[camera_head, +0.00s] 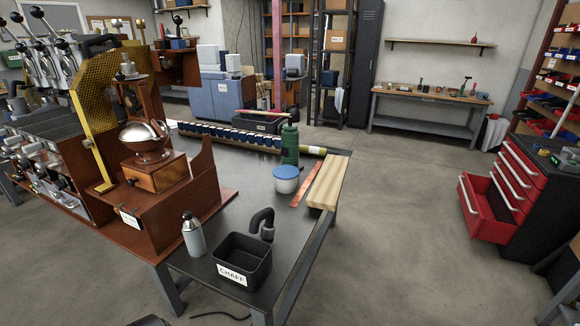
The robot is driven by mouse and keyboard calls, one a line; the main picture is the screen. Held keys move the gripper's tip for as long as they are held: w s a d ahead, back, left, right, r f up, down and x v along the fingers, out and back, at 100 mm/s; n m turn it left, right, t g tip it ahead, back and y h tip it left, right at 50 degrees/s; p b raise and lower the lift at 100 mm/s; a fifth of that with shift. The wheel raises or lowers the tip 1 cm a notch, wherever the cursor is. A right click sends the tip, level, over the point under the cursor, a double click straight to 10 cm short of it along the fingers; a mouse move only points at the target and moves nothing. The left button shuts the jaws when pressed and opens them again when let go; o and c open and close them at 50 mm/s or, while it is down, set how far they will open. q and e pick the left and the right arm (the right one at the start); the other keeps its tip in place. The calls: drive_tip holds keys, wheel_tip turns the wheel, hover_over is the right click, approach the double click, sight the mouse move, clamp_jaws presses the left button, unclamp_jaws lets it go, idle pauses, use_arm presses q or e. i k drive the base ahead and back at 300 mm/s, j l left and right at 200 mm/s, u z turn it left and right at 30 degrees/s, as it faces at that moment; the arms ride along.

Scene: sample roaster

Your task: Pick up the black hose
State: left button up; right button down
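A short black hose (262,217), bent over like a hook, stands upright on the dark tabletop (215,212). A thicker collar shows at its lower right end. It is just behind the right back corner of a black open bin labelled CHAFF (242,262); I cannot tell whether they touch. Neither of my grippers can be made out in the head view.
A grey bottle (192,236) stands left of the bin. A white jar with a blue lid (286,179), a green flask (290,145) and a wooden plank (328,181) lie farther back. A brown roaster stand (190,207) fills the left. Open floor (410,240) lies right.

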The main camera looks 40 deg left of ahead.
sight(267, 230)
drive_tip(key=u, duration=1.6)
drive_tip(key=i+l, duration=0.1)
drive_tip(key=i+l+u, duration=0.05)
drive_tip(key=l, duration=0.05)
